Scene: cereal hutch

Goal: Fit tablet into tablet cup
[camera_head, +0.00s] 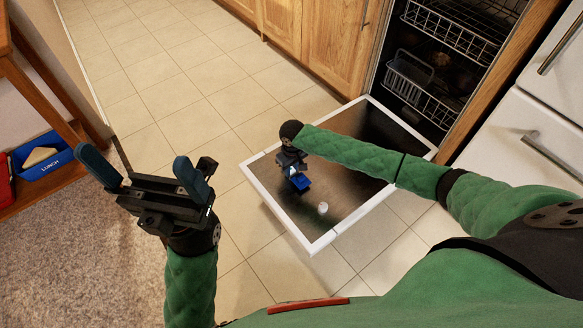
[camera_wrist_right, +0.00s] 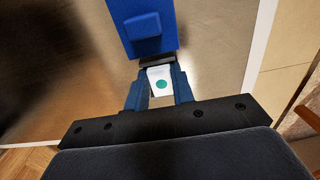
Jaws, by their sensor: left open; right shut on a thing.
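My right gripper (camera_wrist_right: 158,88) is shut on a small pale tablet (camera_wrist_right: 161,83) with a green dot, over the lowered dishwasher door. A blue piece (camera_wrist_right: 148,40) with a raised block lies just beyond the fingertips; it also shows in the head view (camera_head: 301,183). I cannot tell whether it is the tablet cup, or whether the tablet touches it. A small round white thing (camera_head: 323,208) sits on the door nearer the front edge. My left gripper (camera_head: 146,180) is open and empty, away from the door over the floor.
The dishwasher door (camera_head: 345,205) lies open with a white rim; its racks (camera_head: 425,85) stay inside. A blue lunch box (camera_head: 42,163) is on a wooden shelf at left. White drawers (camera_head: 530,140) stand at right. Tiled floor (camera_head: 190,90) is clear.

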